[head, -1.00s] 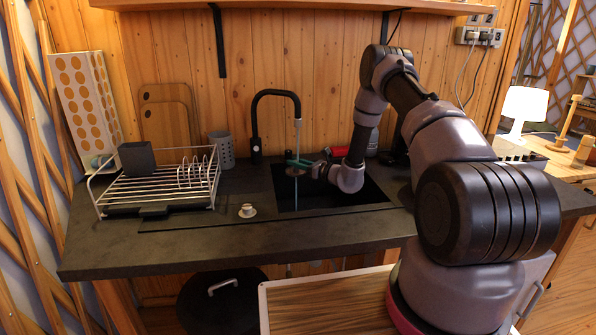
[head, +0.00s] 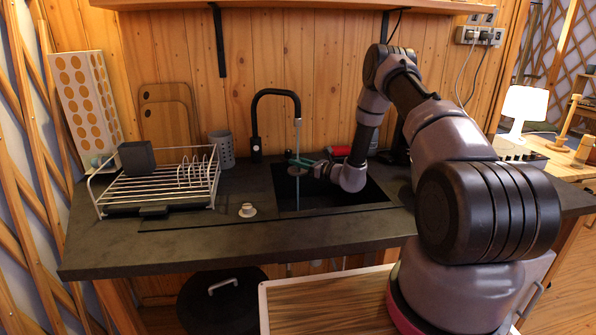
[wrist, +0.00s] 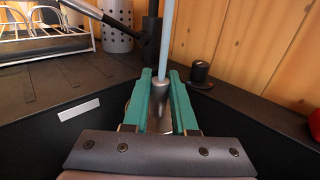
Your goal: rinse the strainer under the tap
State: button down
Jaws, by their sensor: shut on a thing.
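My gripper (head: 297,162) is over the sink, with green fingers shut on the strainer. In the wrist view the fingers (wrist: 161,80) flank a grey metal part of the strainer (wrist: 160,108). In the head view the strainer (head: 293,171) is a small dull shape below the fingertips, partly hidden. The black tap (head: 254,125) curves over from behind on the left. Its pale water stream (head: 298,135) falls past the fingertips into the sink and meets the strainer region in the wrist view. The dark sink basin (head: 340,190) is below.
A wire dish rack (head: 160,185) with a dark block stands on the left counter. A red item (head: 340,151) lies behind my wrist.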

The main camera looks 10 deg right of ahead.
jog(key=shift+a, duration=0.25)
jog(key=shift+a, duration=0.35)
jog(key=shift+d, duration=0.15)
dwell(0.4)
jog(key=shift+d, duration=0.45)
jog(key=shift+a, duration=0.15)
jog(key=shift+a, duration=0.35)
jog(key=shift+a, duration=0.15)
